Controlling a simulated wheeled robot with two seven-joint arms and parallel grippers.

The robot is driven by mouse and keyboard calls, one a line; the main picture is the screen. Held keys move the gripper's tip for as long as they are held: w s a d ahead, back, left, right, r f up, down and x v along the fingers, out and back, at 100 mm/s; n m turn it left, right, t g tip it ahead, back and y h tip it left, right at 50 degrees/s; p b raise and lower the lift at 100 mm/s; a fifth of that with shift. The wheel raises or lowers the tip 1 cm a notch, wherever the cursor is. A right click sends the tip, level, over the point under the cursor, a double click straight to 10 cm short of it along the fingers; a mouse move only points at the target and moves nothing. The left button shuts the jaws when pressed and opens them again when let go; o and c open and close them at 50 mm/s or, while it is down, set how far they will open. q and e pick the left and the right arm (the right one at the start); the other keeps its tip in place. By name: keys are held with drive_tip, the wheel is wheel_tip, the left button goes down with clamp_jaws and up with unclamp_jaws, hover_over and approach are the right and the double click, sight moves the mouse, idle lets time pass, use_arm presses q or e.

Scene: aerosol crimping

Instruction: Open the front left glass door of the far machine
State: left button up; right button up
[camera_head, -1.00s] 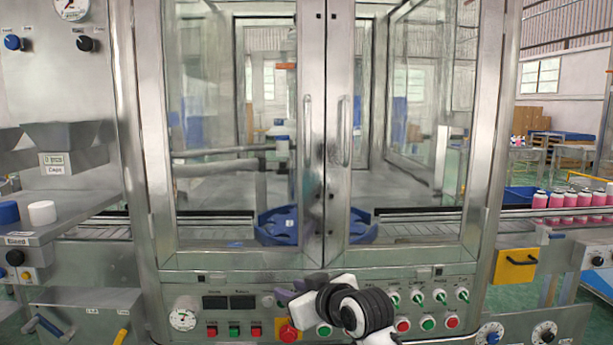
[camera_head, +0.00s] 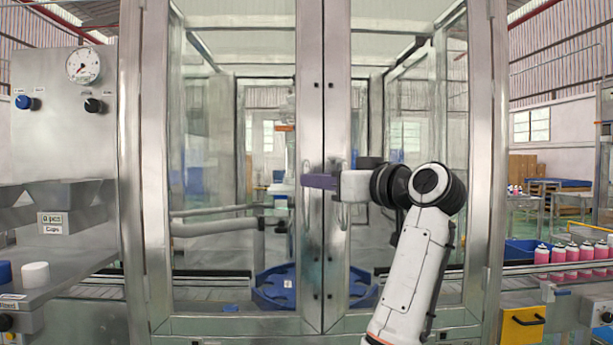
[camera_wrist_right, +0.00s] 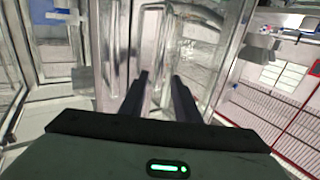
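The far machine is a steel-framed glass cabinet with two front doors, both shut. The front left glass door (camera_head: 215,135) fills the left half, with a steel stile at its right edge. The gripper's purple fingers point left, in front of the stile at handle height; contact cannot be told. In the right wrist view, the right gripper's (camera_wrist_right: 160,90) two dark fingers stand apart, with steel frame and glass beyond them. The right door's handle (camera_head: 343,205) is beside the gripper. My left gripper is not in view.
Inside the cabinet are a blue star wheel (camera_head: 275,290) and pipes. A panel with a gauge (camera_head: 83,65) and a white cap (camera_head: 35,275) stand at left.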

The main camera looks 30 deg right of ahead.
drive_tip(key=w+p, duration=0.1)
drive_tip(key=w, duration=0.4)
drive_tip(key=shift+w+a, duration=0.1)
drive_tip(key=shift+w, duration=0.05)
clamp_jaws()
